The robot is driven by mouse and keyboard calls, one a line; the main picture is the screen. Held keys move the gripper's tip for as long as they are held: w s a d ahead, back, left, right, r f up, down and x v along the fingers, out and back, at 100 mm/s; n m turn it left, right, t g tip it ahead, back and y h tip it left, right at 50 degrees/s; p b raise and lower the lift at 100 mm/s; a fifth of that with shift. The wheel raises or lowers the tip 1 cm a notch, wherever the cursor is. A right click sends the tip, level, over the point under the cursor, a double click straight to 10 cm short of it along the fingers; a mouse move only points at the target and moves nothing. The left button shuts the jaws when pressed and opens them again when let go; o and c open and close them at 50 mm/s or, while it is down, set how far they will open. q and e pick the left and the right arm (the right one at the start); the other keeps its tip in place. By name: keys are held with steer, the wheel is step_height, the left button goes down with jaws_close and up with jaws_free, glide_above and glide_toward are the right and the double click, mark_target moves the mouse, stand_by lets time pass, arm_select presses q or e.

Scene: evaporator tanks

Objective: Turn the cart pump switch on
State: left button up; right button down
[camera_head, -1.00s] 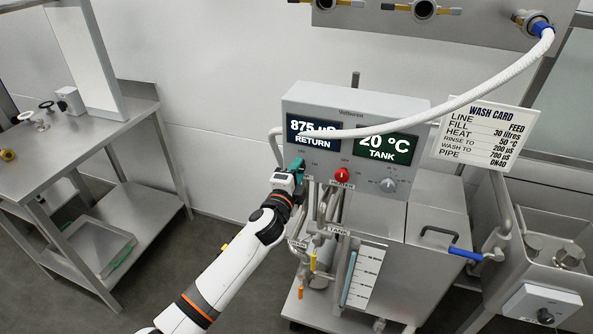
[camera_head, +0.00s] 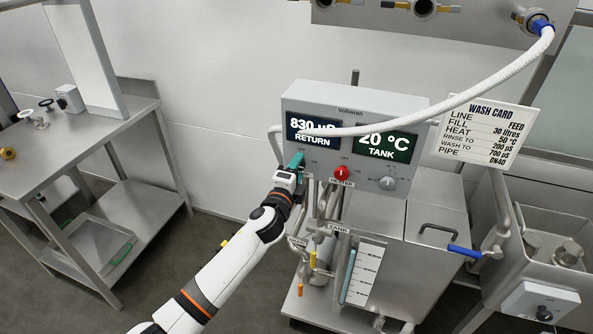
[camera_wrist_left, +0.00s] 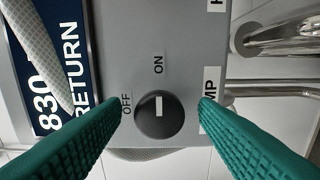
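The cart pump switch (camera_wrist_left: 159,115) is a round black knob in the left wrist view. Its white mark points at the ON label (camera_wrist_left: 159,65), and the OFF label (camera_wrist_left: 126,104) is off to the picture's left. My left gripper (camera_wrist_left: 160,103) is open, with one green finger on each side of the knob and visible gaps between. In the head view the left gripper (camera_head: 295,163) is at the lower left of the cart's control panel (camera_head: 345,110) and hides the pump knob. My right gripper is not in view.
A red heater knob (camera_head: 342,173) and a grey knob (camera_head: 388,183) sit to the right on the panel. A white hose (camera_head: 470,95) crosses in front of the displays. Pipes (camera_head: 320,205) stand below the gripper. A steel table (camera_head: 90,140) is at left.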

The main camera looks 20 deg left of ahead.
arm_select(q)
steer(key=shift+s, duration=0.1)
steer(key=s+b, duration=0.1)
steer(key=s, duration=1.1)
steer(key=shift+a, duration=0.2)
steer(key=shift+w+f, duration=0.1)
steer(key=shift+f, duration=0.05)
